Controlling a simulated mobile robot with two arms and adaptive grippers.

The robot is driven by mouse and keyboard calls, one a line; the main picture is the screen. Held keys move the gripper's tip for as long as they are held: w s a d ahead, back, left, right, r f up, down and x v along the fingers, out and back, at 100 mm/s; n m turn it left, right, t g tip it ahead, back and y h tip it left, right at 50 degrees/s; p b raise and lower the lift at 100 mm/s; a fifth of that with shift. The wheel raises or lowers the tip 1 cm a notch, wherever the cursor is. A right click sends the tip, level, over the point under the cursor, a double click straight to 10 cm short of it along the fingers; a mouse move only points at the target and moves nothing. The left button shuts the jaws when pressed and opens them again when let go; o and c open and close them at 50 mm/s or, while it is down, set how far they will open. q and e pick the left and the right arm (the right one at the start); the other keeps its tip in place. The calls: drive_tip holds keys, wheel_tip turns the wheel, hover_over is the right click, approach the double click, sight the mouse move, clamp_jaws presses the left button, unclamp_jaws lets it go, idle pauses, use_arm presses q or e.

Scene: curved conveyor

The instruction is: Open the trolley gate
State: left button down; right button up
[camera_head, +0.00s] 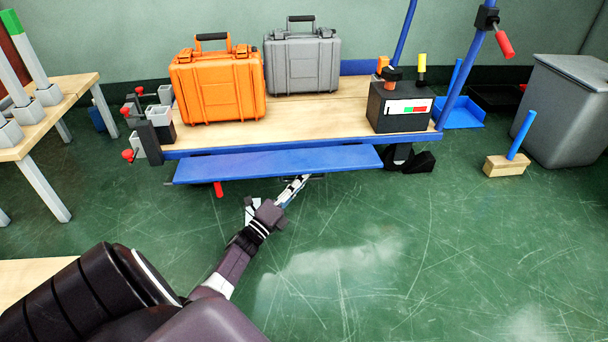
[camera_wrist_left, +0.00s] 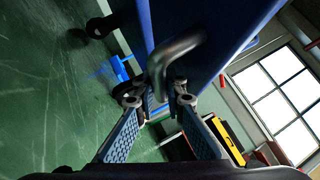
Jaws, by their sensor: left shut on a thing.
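The trolley (camera_head: 340,112) has a wooden deck and a blue gate panel (camera_head: 278,163) along its near side. The panel hangs at the edge, tilted outward toward me. In the left wrist view the blue panel (camera_wrist_left: 215,45) fills the top, with a grey metal handle (camera_wrist_left: 172,50) on it. My left gripper (camera_head: 291,190) reaches under the panel's front edge; in the left wrist view the gripper (camera_wrist_left: 158,97) is shut on the handle. The panel hides the handle in the head view. My right gripper is in neither view.
An orange case (camera_head: 217,85), a grey case (camera_head: 301,62) and a black box (camera_head: 400,107) stand on the deck. A workbench (camera_head: 70,95) is at left. A grey bin (camera_head: 566,112) and wooden block (camera_head: 507,165) are at right. The front-right floor is clear.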

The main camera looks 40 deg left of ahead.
sight(302, 165)
use_arm(q)
drive_tip(key=shift+f, duration=0.2)
idle(0.4)
drive_tip(key=c, duration=2)
unclamp_jaws()
drive_tip(key=shift+o, duration=0.2)
drive_tip(key=shift+r, duration=0.25)
wheel_tip(302, 165, up, 10)
drive_tip(key=shift+f, duration=0.1)
